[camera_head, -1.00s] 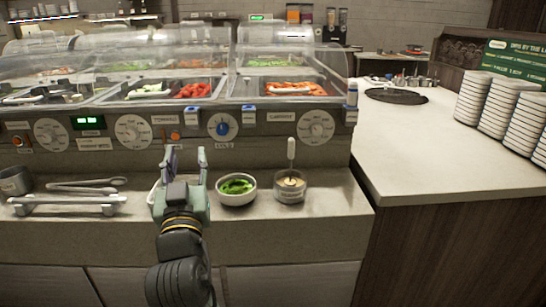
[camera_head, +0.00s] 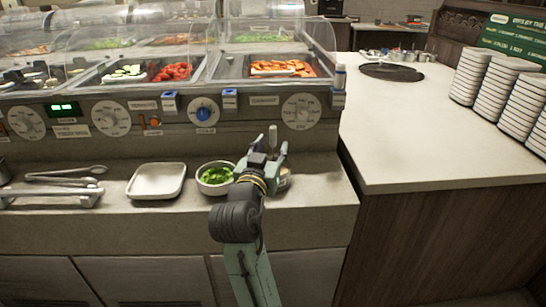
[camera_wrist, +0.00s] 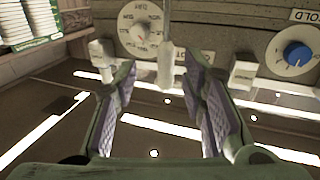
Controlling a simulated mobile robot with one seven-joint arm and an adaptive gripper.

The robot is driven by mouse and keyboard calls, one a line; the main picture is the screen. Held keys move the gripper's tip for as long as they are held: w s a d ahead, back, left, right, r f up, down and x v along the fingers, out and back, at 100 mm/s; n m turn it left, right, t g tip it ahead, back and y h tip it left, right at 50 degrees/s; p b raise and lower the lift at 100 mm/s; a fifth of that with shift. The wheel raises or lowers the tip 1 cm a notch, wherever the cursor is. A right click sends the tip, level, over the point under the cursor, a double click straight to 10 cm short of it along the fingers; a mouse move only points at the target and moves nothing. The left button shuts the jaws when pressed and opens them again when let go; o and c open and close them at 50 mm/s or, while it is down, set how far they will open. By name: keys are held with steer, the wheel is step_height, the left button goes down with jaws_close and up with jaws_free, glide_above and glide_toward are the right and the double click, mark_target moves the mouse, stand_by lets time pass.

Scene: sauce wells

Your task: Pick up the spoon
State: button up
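The spoon's pale handle (camera_head: 273,133) stands upright behind my gripper in the head view. Its lower part is hidden. In the wrist view the handle (camera_wrist: 165,65) shows between my two fingertips, with space on both sides. The small sauce container (camera_head: 285,181) that held the spoon is mostly hidden behind my gripper. My gripper (camera_head: 267,148) is over the container at the spoon handle, with its fingers apart. In the wrist view my gripper (camera_wrist: 162,75) is open and neither finger appears to touch the handle.
A bowl of green food (camera_head: 215,178) stands just left of my gripper. A square white dish (camera_head: 157,182) and tongs on a rack (camera_head: 50,192) lie farther left. The salad bar's knob panel (camera_head: 200,112) rises behind. Stacked plates (camera_head: 484,80) stand on the right counter.

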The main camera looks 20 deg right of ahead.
mark_target(272, 140)
steer(key=x, duration=0.1)
steer(key=p+x, duration=0.1)
steer(key=x, duration=0.2)
steer(key=shift+w+a+r, duration=0.15)
steer(key=shift+a+r, duration=0.1)
steer(key=shift+r, duration=0.05)
steer(key=shift+w+d+f+p, duration=0.1)
steer(key=shift+w+d+p, duration=0.15)
steer(key=shift+w+p, duration=0.1)
steer(key=shift+c, duration=0.5)
jaws_close()
